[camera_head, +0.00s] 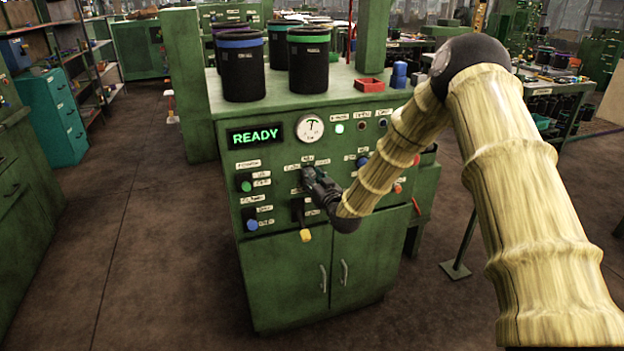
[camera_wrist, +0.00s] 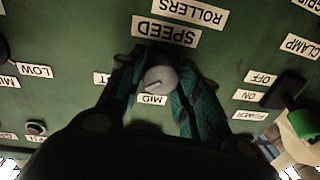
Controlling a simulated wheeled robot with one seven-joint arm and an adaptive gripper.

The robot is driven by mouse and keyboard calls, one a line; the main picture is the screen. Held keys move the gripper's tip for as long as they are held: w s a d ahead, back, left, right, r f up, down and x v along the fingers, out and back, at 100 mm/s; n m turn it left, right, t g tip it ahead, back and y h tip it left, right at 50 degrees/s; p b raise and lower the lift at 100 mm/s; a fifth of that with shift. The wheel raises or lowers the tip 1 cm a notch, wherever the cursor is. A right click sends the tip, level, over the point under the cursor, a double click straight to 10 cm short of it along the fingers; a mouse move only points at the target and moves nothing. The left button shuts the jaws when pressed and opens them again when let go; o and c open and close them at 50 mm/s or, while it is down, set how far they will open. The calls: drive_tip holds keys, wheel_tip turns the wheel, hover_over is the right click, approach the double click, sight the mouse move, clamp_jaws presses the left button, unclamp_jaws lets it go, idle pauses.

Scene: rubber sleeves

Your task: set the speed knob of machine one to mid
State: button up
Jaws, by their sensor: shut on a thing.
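The speed knob (camera_wrist: 160,79) is a round grey knob on the green panel of the machine (camera_head: 285,262). In the wrist view, which shows the labels upside down, the SPEED label (camera_wrist: 166,33) is above it and the MID label (camera_wrist: 152,99) just below it. A mark shows on the knob's face, but its exact direction is hard to tell. My gripper (camera_wrist: 160,72) is shut on the knob, one teal finger on each side. In the head view my gripper (camera_head: 318,184) reaches the panel and hides the knob.
The display (camera_head: 255,135) reads READY beside a round gauge (camera_head: 310,128). A green knob (camera_head: 246,186), a blue knob (camera_head: 252,224) and a yellow-tipped lever (camera_head: 305,235) sit close by on the panel. Black canisters (camera_head: 308,65) and a red tray (camera_head: 369,85) stand on top.

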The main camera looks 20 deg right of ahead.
drive_tip(key=n+b, duration=0.2)
drive_tip(key=n, duration=0.2)
drive_tip(key=shift+n, duration=0.4)
drive_tip(key=n+b, duration=0.2)
drive_tip(key=n, duration=0.2)
drive_tip(key=shift+h, duration=0.3)
drive_tip(key=shift+r+n+g, duration=0.1)
drive_tip(key=shift+n+g, duration=0.2)
drive_tip(key=shift+n, duration=0.1)
drive_tip(key=o, duration=1.1)
drive_tip(key=shift+c, duration=0.2)
drive_tip(key=shift+s, duration=0.1)
drive_tip(key=s+d, duration=0.1)
drive_tip(key=s, duration=1)
drive_tip(key=shift+s+r, duration=0.35)
drive_tip(key=shift+s, duration=0.05)
drive_tip(key=shift+f, duration=0.1)
